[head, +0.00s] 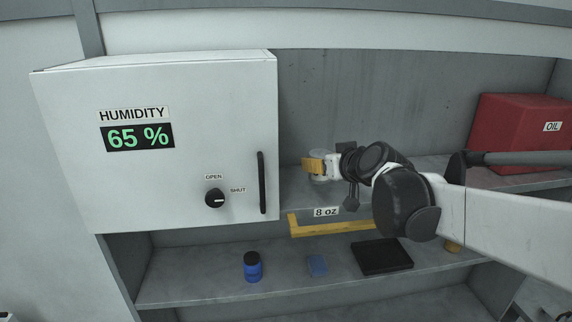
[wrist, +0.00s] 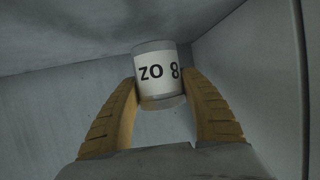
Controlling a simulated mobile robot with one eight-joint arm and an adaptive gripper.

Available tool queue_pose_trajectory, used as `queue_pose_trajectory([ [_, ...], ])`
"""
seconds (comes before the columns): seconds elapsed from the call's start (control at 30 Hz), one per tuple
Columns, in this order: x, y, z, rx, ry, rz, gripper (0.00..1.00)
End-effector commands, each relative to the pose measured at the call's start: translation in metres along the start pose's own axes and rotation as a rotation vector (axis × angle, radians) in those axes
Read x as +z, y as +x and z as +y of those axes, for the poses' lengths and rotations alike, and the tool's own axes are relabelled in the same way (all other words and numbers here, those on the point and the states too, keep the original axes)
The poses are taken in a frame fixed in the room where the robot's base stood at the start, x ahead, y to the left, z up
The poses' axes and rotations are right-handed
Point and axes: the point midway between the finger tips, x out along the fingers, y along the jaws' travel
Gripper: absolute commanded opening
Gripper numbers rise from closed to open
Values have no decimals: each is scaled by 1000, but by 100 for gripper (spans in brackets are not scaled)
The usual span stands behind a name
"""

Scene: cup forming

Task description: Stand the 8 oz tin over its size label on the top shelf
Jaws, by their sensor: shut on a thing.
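The tin (wrist: 158,98) is a pale grey cylinder with a white band. The band's black print looks like "8 oz" upside down in the wrist view. My gripper (wrist: 160,95) is shut on it, one yellow finger on each side. In the head view, my gripper (head: 314,166) is at the top shelf, and a small part of the tin (head: 319,180) shows below the yellow finger. The "8 oz" label (head: 326,211) is on the front edge of the top shelf, just below the tin in the picture. I cannot tell whether the tin's base touches the shelf.
A white humidity cabinet (head: 180,110) with a dark handle stands close at left. A red box marked OIL (head: 510,130) sits at the right on the top shelf (head: 295,192).

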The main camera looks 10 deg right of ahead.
Motion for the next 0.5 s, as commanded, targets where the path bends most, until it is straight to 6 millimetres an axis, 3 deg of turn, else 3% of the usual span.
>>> queue_pose_trajectory([
  [0.2, 25, 10, 1, 0, 0, 0, 17],
  [0.5, 28, 11, 1, 0, 0, 0, 17],
])
